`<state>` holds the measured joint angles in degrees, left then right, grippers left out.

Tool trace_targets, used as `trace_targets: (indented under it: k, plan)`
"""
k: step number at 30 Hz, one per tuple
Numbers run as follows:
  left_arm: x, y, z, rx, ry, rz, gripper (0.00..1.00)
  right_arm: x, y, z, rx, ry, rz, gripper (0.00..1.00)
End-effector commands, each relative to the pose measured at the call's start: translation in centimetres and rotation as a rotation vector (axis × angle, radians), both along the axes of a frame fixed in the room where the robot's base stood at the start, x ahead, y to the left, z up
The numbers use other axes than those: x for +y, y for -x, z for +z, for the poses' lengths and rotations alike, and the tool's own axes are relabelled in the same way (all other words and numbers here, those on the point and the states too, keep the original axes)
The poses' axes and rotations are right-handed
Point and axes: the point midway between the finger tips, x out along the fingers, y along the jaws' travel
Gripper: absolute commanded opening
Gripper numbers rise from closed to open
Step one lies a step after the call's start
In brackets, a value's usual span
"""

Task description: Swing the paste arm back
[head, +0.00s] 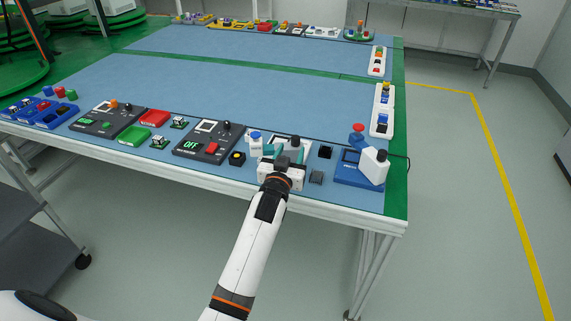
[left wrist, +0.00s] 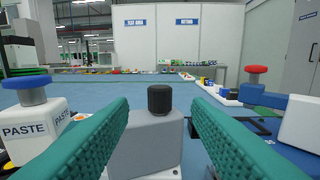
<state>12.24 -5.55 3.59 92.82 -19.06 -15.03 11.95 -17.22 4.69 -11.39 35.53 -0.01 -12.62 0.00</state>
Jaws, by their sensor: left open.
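A white block marked PASTE with a blue cap (left wrist: 31,90) stands at the left in the left wrist view. In the head view the blue-capped white block (head: 256,148) stands just left of my left gripper. My left gripper (head: 287,155) is over a pale fixture near the table's front edge. In the left wrist view its teal fingers are apart, on either side of a grey block (left wrist: 147,150) with a black knob (left wrist: 160,98). I cannot tell whether the fingers touch it. My fingers and wrist hide part of the fixture. My right gripper is not in view.
Right of the gripper are a black block (head: 325,152), a grey block (head: 316,177) and a blue unit (head: 350,172) with a red knob (head: 358,128) and a white block (head: 375,165). The mat's middle (head: 220,95) is clear.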

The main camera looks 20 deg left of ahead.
Motion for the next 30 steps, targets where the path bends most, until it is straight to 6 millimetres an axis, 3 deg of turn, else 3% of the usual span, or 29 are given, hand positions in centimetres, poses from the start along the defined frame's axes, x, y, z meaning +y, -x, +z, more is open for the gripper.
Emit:
trace_targets:
  k: [3, 9, 20, 23, 26, 28, 30]
  plan:
    - [-0.4, 2.6, -0.1, 0.001, 0.002, -0.001, 0.44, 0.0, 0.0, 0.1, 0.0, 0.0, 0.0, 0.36]
    - [-0.7, 5.0, 0.0, 0.0, 0.001, -0.001, 0.44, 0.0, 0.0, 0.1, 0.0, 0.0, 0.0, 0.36]
    - [-0.8, 5.6, 0.0, -0.001, 0.0, -0.001, 0.44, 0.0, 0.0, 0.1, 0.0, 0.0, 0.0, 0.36]
    - [-0.7, 5.8, -0.2, 0.009, 0.0, 0.0, 0.3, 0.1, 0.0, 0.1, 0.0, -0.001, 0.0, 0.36]
    - [-0.4, 7.2, -1.6, 0.079, 0.0, 0.003, 0.13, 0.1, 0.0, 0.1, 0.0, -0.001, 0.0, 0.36]
    - [-0.2, 9.2, -3.5, 0.179, 0.0, 0.005, 0.02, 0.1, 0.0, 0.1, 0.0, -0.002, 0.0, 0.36]
    - [-0.1, 12.2, -5.8, 0.315, -0.001, 0.0, 0.0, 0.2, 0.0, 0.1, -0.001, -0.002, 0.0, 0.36]
